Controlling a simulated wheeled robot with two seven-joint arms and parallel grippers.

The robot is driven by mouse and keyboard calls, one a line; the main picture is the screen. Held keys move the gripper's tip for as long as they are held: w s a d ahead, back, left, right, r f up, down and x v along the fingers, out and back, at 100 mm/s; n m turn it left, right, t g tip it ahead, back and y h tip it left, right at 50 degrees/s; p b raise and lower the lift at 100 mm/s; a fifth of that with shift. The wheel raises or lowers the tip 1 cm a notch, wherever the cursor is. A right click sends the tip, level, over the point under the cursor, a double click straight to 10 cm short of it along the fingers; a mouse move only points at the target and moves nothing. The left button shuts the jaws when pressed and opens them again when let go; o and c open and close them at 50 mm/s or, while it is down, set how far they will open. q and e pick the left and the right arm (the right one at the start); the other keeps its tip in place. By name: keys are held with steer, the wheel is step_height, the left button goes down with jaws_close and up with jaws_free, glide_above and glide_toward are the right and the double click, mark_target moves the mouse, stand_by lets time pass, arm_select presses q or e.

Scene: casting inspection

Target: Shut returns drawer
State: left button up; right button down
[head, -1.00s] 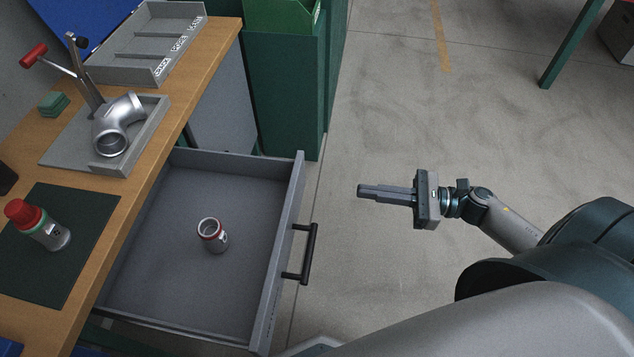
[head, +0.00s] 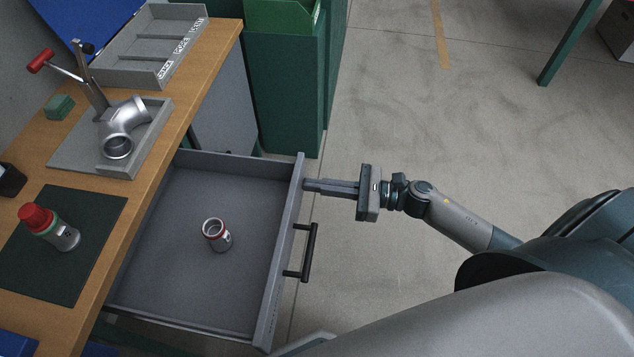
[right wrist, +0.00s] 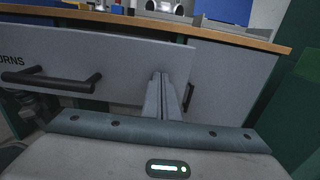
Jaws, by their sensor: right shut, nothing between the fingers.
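My left gripper is out of view.
The wooden bench (head: 150,190) holds a fixture with a metal elbow (head: 122,125), a grey divided tray (head: 150,40) and a red-capped bottle (head: 50,228) on a dark mat. A green bin (head: 285,90) stands behind the drawer.

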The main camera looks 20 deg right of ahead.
steer(key=shift+a, duration=0.1)
stand_by(0.3)
